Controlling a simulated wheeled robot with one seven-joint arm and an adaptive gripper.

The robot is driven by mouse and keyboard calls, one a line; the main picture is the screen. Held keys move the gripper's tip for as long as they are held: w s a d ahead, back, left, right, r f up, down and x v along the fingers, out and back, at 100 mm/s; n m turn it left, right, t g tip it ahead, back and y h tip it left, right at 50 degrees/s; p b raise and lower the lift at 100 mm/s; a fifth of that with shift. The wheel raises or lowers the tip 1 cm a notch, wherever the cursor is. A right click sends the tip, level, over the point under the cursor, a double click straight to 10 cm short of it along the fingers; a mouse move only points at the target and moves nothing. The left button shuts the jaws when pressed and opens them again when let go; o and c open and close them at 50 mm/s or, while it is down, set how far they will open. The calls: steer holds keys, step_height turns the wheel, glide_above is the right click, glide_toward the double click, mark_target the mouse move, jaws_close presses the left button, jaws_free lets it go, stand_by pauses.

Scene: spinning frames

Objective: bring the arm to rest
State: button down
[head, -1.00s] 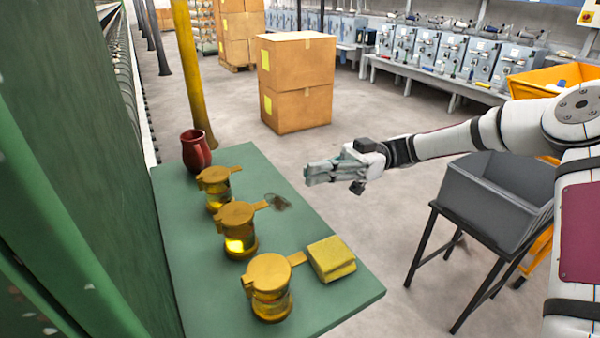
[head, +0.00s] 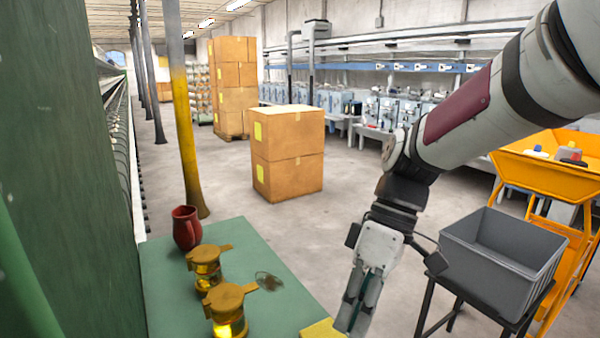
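My arm comes in from the upper right in the head view, bent at the elbow, with its wrist hanging down. My gripper (head: 350,328) points downward near the bottom edge, in front of the table's right side. Its fingers lie close together, with nothing visible between them. Just left of the fingertips is a yellow folded pad (head: 318,330), mostly cut off by the frame; I cannot tell whether they touch.
The green table (head: 215,255) holds a red mug (head: 186,228), amber lidded jars (head: 206,268) (head: 228,310) and a small see-through thing (head: 268,281). A grey bin (head: 500,275) on a stand is at right, an orange cart (head: 548,170) behind. Stacked cartons (head: 288,155) stand beyond on open floor.

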steer(key=s+d+r+m+t+h, duration=0.3)
steer(key=s+d+r+m+t, duration=0.2)
steer(key=s+d+m+t, duration=0.3)
steer(key=s+d+m, duration=0.3)
steer(key=shift+d+h, duration=0.4)
